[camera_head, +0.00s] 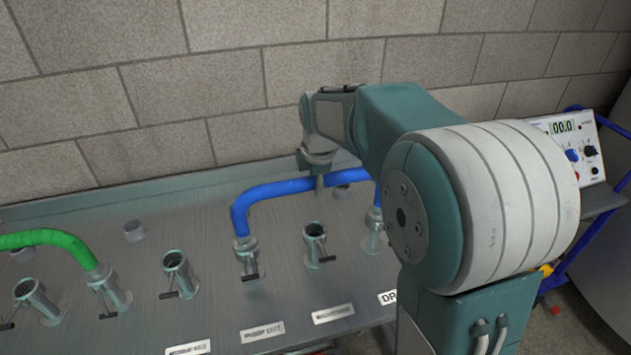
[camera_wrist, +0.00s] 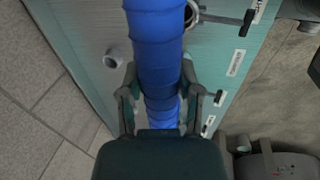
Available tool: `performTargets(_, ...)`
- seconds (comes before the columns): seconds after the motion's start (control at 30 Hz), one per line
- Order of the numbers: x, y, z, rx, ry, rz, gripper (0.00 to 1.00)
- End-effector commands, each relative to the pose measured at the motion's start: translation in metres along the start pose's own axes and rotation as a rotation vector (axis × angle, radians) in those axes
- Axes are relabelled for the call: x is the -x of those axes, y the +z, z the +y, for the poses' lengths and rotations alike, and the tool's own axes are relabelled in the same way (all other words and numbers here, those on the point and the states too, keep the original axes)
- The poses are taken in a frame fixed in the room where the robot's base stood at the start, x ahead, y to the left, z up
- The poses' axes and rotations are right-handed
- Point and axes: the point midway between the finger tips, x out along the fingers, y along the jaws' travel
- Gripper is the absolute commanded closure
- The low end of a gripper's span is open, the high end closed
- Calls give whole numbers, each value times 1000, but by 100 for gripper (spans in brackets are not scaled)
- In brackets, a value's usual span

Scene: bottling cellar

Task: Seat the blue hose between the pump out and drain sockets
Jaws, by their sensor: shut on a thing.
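The blue hose (camera_head: 272,192) arches over the steel panel in the head view, and it runs up the middle of the wrist view (camera_wrist: 158,45). My gripper (camera_head: 319,182) is shut around the hose near the middle of its arch, with one finger on each side of it in the wrist view (camera_wrist: 159,78). The hose's left end meets a socket (camera_head: 247,262) with a lever, behind a partly legible label (camera_head: 263,332). Its right end comes down at the drain-side socket (camera_head: 373,240), near a label starting "DR" (camera_head: 388,297). My arm partly covers that end, so its fit is unclear.
An open socket (camera_head: 315,240) stands between the hose ends, and another (camera_head: 175,268) to the left. A green hose (camera_head: 50,238) is at the far left. A block wall (camera_head: 200,90) rises behind. A blue cart with an instrument box (camera_head: 575,145) stands at right.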

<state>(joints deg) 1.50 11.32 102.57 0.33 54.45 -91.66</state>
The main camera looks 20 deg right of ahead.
Motion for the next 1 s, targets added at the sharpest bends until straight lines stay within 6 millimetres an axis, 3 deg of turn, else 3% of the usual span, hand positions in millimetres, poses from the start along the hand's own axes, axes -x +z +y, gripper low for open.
performTargets(0.8, -5, 0, 0, 0, 3, 0, 100)
performTargets(0.83, -5, 0, 0, 0, 3, 0, 50)
performTargets(0.9, -5, 0, 0, 0, 3, 0, 19)
performTargets(1.0, -5, 0, -1, 0, 2, 0, 15)
